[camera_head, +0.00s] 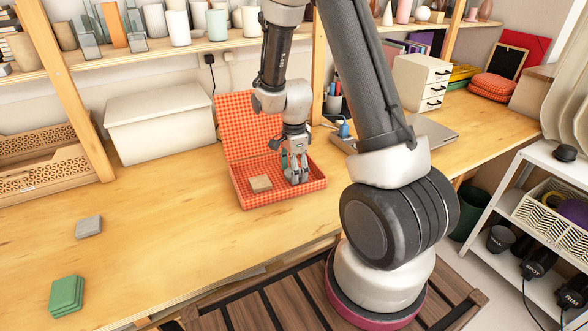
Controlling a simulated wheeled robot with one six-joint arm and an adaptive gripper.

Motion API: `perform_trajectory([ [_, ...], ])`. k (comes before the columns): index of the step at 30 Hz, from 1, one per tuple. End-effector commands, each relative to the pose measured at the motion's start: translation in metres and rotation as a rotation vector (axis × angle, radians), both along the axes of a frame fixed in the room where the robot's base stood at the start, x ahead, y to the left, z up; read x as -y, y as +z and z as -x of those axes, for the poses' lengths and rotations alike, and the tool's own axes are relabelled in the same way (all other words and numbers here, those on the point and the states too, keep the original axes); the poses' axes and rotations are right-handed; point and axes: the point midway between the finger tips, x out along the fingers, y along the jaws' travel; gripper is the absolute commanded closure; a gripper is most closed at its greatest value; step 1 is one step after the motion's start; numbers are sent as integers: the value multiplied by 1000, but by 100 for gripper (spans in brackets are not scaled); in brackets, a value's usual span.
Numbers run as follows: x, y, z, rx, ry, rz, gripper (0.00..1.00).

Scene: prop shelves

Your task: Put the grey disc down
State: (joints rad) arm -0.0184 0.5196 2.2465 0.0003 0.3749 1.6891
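My gripper (296,174) points down inside the open red checked case (313,190), at the right part of its base. Its fingers are small here, and I cannot tell whether they are open or shut on something. I cannot make out a grey disc; anything between or under the fingers is hidden. A beige square block (260,184) lies in the case just left of my gripper, apart from it. A grey square block (88,226) lies on the wooden table (165,235) at the left.
Green square pieces (66,296) lie at the table's front left. A white lidded box (160,122) stands behind, left of the case's raised lid (245,122). A closed laptop (432,132) and white drawers (421,82) are at the right. The table left of the case is mostly clear.

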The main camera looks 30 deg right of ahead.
Motion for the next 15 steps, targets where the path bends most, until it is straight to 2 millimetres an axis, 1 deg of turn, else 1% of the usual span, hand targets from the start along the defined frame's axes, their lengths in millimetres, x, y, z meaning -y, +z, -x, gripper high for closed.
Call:
perform_trajectory([
  [10,0,1,0,0,0,0,25],
  [13,0,8,0,1,0,0,25],
  [15,0,19,-1,4,0,0,25],
])
